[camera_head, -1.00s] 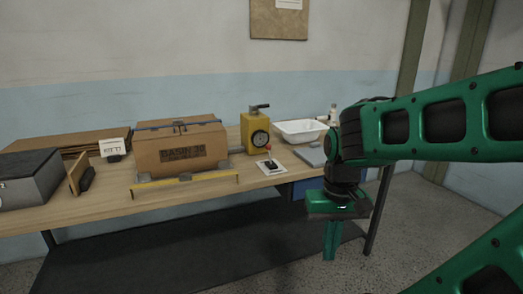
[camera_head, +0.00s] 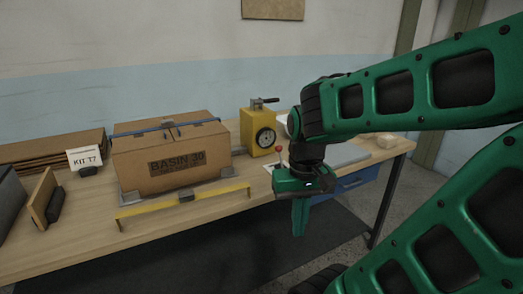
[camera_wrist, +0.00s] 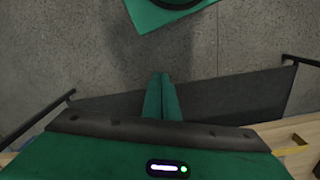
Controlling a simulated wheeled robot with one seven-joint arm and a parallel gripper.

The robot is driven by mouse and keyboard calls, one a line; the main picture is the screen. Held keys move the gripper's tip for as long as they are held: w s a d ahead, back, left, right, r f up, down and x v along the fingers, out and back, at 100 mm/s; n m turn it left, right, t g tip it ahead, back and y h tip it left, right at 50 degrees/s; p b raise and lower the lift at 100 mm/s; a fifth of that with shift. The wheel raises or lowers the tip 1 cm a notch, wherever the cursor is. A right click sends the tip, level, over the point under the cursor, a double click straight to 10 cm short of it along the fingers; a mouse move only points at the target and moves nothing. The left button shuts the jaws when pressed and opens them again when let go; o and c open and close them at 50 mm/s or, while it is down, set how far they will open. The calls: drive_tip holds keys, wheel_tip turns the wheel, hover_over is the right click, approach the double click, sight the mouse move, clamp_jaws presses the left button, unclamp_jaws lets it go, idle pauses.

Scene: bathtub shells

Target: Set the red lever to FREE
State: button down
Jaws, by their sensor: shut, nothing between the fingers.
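The red lever (camera_head: 279,150) shows in the head view as a small red knob on a thin stem. It stands on the workbench, right of the box and in front of the yellow machine. Its base and any FREE marking are hidden behind my gripper. My gripper (camera_head: 299,232) is shut and empty, pointing down in front of the bench's front edge. In the wrist view my gripper's closed fingers (camera_wrist: 163,80) hang over the floor, with the bench edge at the bottom of the picture.
A cardboard box (camera_head: 172,160) marked BASIN 30 sits on the workbench (camera_head: 90,240) behind a yellow bar (camera_head: 185,199). The yellow machine (camera_head: 258,131) with a dial stands behind the lever. A KIT 77 card (camera_head: 85,157) is at left. A blue drawer (camera_head: 352,184) hangs under the bench.

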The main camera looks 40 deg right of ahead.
drive_tip(key=shift+w, duration=0.2)
drive_tip(key=w+d+f+n+h, duration=0.1)
drive_tip(key=w+d+n+h, duration=0.2)
drive_tip(key=w+d, duration=0.3)
drive_tip(key=w+d+f+n+h, duration=0.1)
drive_tip(key=w+d+n+h, duration=0.3)
drive_tip(key=w, duration=0.9)
drive_tip(key=w+d+f+n+h, duration=0.2)
drive_tip(key=w+d+n+h, duration=0.1)
drive_tip(key=w+d, duration=0.4)
drive_tip(key=shift+w+d+n+t+h, duration=0.2)
drive_tip(key=shift+w+h, duration=0.15)
drive_tip(key=shift+w, duration=0.55)
drive_tip(key=shift+w+d+n+t+h, duration=0.1)
drive_tip(key=shift+w+n+t+h, duration=0.2)
drive_tip(key=shift+w, duration=0.55)
drive_tip(key=w+n+h, duration=0.1)
drive_tip(key=w, duration=0.1)
drive_tip(key=w+n+t+h, duration=0.1)
drive_tip(key=w, duration=0.2)
drive_tip(key=w+a+n+t+h, duration=0.1)
drive_tip(key=w, duration=0.1)
drive_tip(key=shift+w+r+n, duration=0.2)
drive_tip(key=shift+r+n, duration=0.05)
drive_tip(key=shift+n, duration=0.15)
drive_tip(key=shift+w+a+r+n, duration=0.15)
drive_tip(key=shift+w+n, duration=0.15)
drive_tip(key=shift+w, duration=0.15)
